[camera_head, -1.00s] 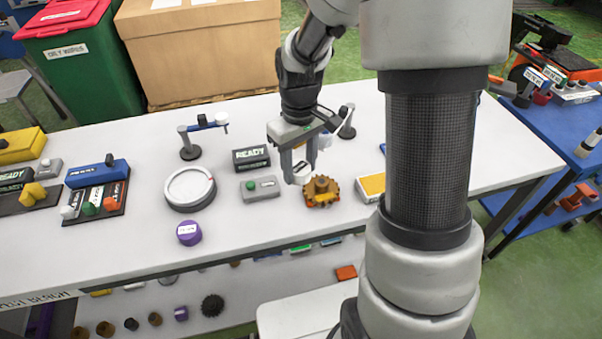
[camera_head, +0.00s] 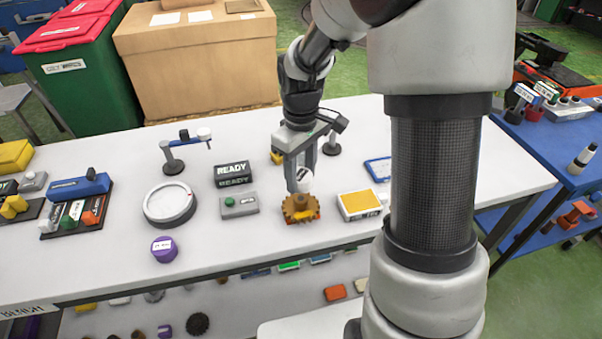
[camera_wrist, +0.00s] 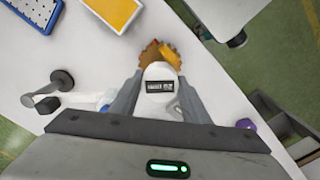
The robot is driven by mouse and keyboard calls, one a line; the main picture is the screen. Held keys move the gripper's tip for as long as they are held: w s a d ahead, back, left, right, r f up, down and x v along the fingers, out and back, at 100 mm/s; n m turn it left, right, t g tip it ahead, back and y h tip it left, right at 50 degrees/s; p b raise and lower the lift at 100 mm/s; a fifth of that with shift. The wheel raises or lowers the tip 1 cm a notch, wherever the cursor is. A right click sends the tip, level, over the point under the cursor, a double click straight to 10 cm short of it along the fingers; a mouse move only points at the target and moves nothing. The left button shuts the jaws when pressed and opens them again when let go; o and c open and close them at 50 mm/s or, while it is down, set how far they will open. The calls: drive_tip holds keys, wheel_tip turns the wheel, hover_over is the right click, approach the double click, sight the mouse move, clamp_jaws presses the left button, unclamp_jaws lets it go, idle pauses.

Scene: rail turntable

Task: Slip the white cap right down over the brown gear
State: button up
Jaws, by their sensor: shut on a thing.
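The brown gear (camera_head: 299,208) sits on the white bench, on an orange base. The white cap (camera_head: 304,181) is held between the fingers of my gripper (camera_head: 303,183), right above the gear in the head view. In the wrist view the cap (camera_wrist: 160,84), with a dark label on its top, is between my gripper's two fingers (camera_wrist: 157,95). The gear's teeth (camera_wrist: 151,53) show past the cap's far edge. The cap hides the gear's middle in the wrist view, and I cannot tell whether cap and gear touch.
A yellow-topped box (camera_head: 359,205) stands right of the gear. A grey button box (camera_head: 239,206) and a READY sign (camera_head: 232,173) stand left. A round white dial (camera_head: 170,203) and a purple piece (camera_head: 164,249) lie further left. The bench's front edge is near the gear.

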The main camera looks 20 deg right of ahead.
sight(301, 198)
drive_tip(key=shift+f+b, duration=1.3)
drive_tip(key=shift+f, duration=0.6)
drive_tip(key=shift+f+b, duration=1.1)
drive_tip(key=shift+f, duration=0.9)
idle(3.0)
drive_tip(key=o, duration=1.1)
